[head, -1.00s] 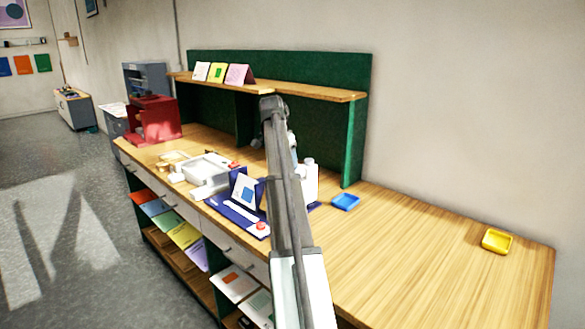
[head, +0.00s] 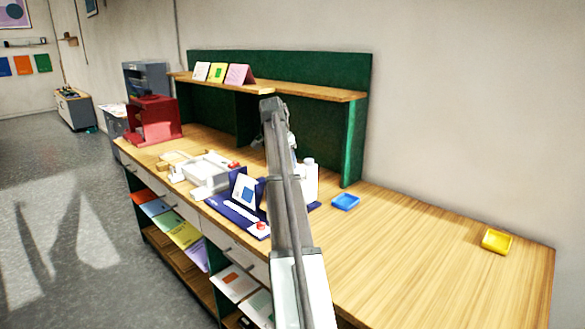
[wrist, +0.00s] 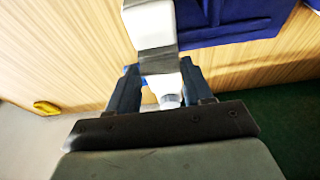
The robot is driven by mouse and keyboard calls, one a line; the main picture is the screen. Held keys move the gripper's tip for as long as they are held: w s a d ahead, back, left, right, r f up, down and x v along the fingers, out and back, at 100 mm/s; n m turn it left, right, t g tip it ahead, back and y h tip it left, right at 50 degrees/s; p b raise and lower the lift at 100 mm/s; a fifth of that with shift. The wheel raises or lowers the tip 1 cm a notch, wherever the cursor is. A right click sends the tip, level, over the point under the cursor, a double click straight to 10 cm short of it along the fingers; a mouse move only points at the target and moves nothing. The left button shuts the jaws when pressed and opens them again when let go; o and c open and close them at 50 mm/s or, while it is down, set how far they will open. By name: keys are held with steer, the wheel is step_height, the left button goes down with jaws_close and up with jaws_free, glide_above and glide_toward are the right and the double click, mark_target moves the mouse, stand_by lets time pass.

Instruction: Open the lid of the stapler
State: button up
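No thing here is clearly recognisable as the stapler. A dark blue device (head: 226,211) with a white strip, an upright card and a red knob lies near the table's front edge, left of my arm. In the wrist view, my gripper's (wrist: 160,75) two blue fingers stand apart, either side of a white piece (wrist: 150,25) with a grey band. I cannot tell whether they touch it. A broad dark blue thing (wrist: 235,25) lies behind it. In the head view, my arm hides my gripper, and a white bottle-like thing (head: 309,182) shows just right of the arm.
A white device (head: 205,172) and a red machine (head: 153,122) stand at left. A green-backed shelf (head: 300,90) rises behind.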

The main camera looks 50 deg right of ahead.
steer(key=shift+d+r, duration=0.1)
steer(key=shift+d+r+y, duration=0.2)
steer(key=shift+r+y, duration=0.1)
steer(key=shift+r, duration=0.15)
stand_by(0.4)
steer(key=shift+d+r+y, duration=0.4)
steer(key=shift+r, duration=0.05)
steer(key=shift+d+r+y, duration=0.4)
steer(key=shift+d, duration=0.15)
stand_by(0.5)
steer(key=shift+d+r+y, duration=0.3)
steer(key=shift+d, duration=0.35)
